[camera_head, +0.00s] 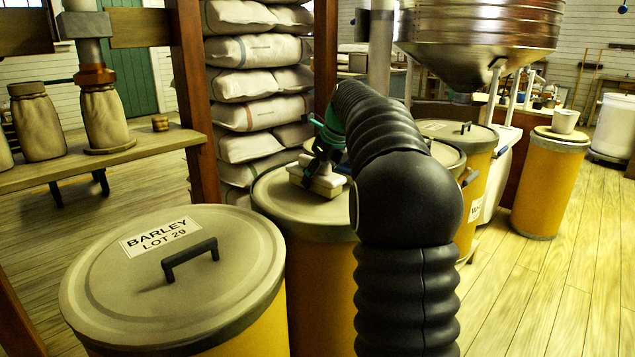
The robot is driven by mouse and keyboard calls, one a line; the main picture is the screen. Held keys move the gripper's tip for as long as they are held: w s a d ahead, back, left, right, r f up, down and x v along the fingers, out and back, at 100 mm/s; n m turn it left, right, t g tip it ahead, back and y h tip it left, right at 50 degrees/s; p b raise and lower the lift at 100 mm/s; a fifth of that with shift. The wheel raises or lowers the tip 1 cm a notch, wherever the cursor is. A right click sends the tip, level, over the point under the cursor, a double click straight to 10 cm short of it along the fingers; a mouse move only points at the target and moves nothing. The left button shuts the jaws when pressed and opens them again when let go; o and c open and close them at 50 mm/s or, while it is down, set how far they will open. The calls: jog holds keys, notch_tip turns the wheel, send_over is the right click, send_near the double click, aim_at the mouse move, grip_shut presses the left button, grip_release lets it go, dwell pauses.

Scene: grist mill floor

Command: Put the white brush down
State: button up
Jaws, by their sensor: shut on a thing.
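My gripper (322,155) is at the far end of my black arm, over the lid of a yellow drum (278,207) in the middle of the view. It is shut on the white brush (322,184), a small pale block that shows below the dark fingers. The brush is at or just above the lid; I cannot tell whether it touches. My arm hides the right part of this lid, and the fingers partly cover the brush.
A yellow drum labelled Barley Lot 29 (108,285), with a black lid handle (190,260), stands in front at left. More yellow drums (548,190) stand at right. Stacked sacks (245,115) and a wooden post (194,100) are behind. A metal hopper (480,30) hangs above. Floor is open at right.

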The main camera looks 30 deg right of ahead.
jog(key=shift+f, duration=0.35)
jog(key=shift+f, duration=0.15)
jog(key=o, duration=1.6)
jog(key=shift+c, duration=0.2)
